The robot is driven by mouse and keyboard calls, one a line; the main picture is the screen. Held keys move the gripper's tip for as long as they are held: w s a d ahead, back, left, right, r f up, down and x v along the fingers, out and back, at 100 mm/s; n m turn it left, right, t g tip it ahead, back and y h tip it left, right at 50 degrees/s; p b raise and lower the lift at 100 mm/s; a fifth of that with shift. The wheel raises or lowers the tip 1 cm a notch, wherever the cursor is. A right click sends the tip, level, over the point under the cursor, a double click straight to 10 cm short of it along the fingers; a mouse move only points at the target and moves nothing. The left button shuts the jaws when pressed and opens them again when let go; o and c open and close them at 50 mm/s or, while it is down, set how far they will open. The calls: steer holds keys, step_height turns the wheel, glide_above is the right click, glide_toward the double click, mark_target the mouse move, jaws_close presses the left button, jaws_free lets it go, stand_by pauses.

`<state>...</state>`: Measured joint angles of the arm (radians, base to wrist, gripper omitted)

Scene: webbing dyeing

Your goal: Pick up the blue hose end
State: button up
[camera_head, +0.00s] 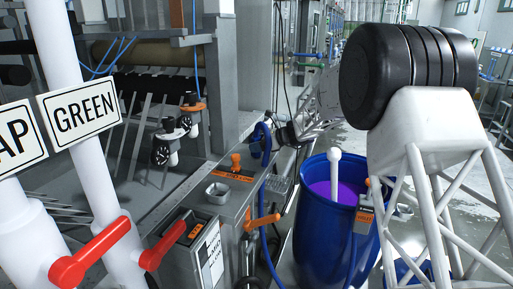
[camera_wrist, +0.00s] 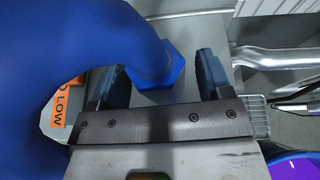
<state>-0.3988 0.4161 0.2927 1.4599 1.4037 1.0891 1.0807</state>
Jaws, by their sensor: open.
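The blue hose end (camera_wrist: 172,72) has a hexagonal nut and shows between the fingers of my gripper (camera_wrist: 162,64) in the wrist view. The thick blue hose curves in from the left. My gripper is open, with one finger on each side of the nut; I cannot tell whether either finger touches it. In the head view the blue hose end (camera_head: 262,138) stands as a small loop over the grey machine top, and my gripper (camera_head: 279,137) is just right of it, partly hidden.
A blue barrel (camera_head: 316,238) with purple liquid and a white stick stands right of the machine. An orange valve handle (camera_head: 236,162) and a square metal cup (camera_head: 217,193) are left of the hose. Red-handled white pipes (camera_head: 100,255) fill the near left.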

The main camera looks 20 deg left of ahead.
mark_target(253, 136)
steer(key=shift+a+f, duration=0.1)
steer(key=shift+a, duration=0.15)
steer(key=shift+c, duration=0.3)
steer(key=c, duration=1.1)
steer(key=shift+r, duration=1.7)
steer(key=shift+s+d+r, duration=0.15)
steer(key=shift+s, duration=0.15)
steer(key=s+d, duration=0.2)
steer(key=s, duration=0.2)
steer(key=s+d+r, duration=0.1)
steer(key=s+d, duration=0.2)
steer(key=s, duration=0.1)
steer(key=s+d, duration=0.3)
steer(key=s, duration=0.2)
steer(key=shift+r, duration=0.15)
